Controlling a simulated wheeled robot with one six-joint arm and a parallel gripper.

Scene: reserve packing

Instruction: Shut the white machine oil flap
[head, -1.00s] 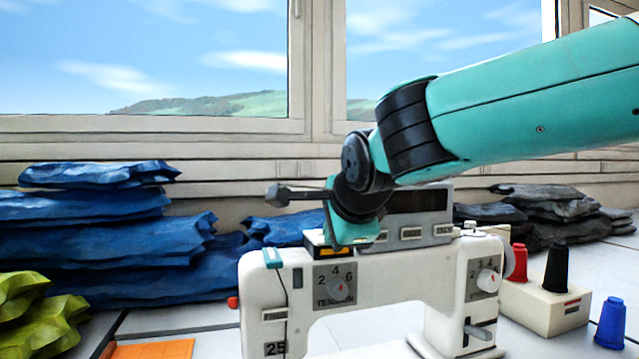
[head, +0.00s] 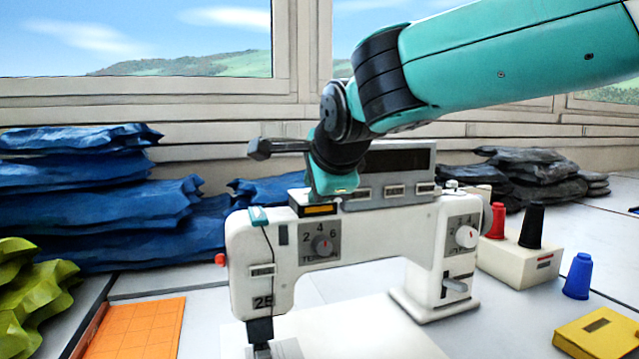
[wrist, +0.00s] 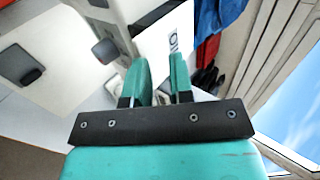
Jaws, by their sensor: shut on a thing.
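The white sewing machine (head: 375,232) stands on the table. In the wrist view, a white flap (wrist: 160,42) with dark lettering, apparently the oil flap, stands up at my fingertips. My gripper (head: 332,185) is at the top of the machine, above a black block with a yellow strip (head: 320,209). In the wrist view my gripper (wrist: 160,66) is shut on the flap, its edge between the two teal fingers. In the head view the flap is not clear behind my gripper.
A grey display box (head: 405,170) stands just behind the machine. A white spool stand (head: 520,262) with red and black cones is at right, near a blue cone (head: 578,276) and a yellow box (head: 600,335). Blue bags (head: 90,225) and an orange mat (head: 135,328) lie left.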

